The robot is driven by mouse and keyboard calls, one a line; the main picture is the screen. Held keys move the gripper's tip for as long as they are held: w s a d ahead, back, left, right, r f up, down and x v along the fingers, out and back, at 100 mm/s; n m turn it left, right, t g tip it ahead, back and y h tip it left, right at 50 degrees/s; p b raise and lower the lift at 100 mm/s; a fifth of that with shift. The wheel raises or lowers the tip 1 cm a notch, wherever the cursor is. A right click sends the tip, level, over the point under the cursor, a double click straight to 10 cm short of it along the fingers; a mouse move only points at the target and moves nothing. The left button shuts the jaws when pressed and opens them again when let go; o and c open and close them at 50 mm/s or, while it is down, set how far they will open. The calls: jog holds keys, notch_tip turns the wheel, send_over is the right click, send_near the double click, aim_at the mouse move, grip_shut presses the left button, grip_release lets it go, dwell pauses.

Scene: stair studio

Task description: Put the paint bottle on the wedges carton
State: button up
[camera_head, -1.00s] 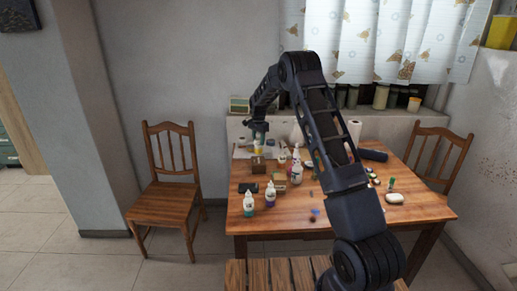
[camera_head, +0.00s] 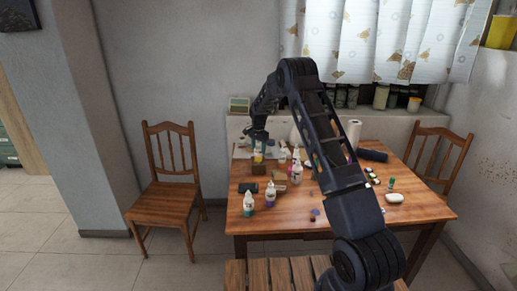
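A small white paint bottle with a yellow label (camera_head: 258,155) is upright near the back left of the table. My gripper (camera_head: 258,142) points down over it, with its fingertips around the bottle's top; the fingers are too small to see clearly. A small brown carton (camera_head: 259,169), which looks like the wedges carton, stands directly below the bottle. The bottle's base is at or just above the carton's top; I cannot tell whether they touch.
Several white bottles stand on the wooden table (camera_head: 330,213), with two at the front left (camera_head: 249,204) (camera_head: 270,195). A dark object (camera_head: 248,187) lies near the left edge. A paper roll (camera_head: 353,133) stands at the back. The table's front is mostly clear.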

jog(key=shift+o, duration=0.2)
jog(key=shift+r, duration=0.1)
notch_tip(320, 180, up, 11)
jog(key=shift+r, duration=0.1)
jog(key=shift+s+d+r, duration=0.1)
jog(key=shift+r, duration=0.55)
jog(key=s+d+r+n+t, duration=0.1)
jog(key=s+d+r, duration=0.4)
jog(key=s+r, duration=0.35)
jog(key=s+d+r+n+t, duration=0.1)
jog(key=s+d+r+n, duration=0.1)
jog(key=s+d+r, duration=0.45)
jog(key=s+d+r+n, duration=0.1)
jog(key=s+d+r, duration=0.2)
jog(key=s+r, duration=0.7)
jog(key=s+d+f+n+t, duration=0.1)
jog(key=s+d+f, duration=0.1)
jog(key=s, duration=0.9)
jog(key=s+d+f+n, duration=0.2)
jog(key=s, duration=0.9)
jog(key=s+d+f+n+t, duration=0.1)
jog(key=s+d+f+n, duration=0.1)
jog(key=s, duration=0.9)
jog(key=shift+d+t, duration=0.3)
jog(key=shift+d, duration=0.3)
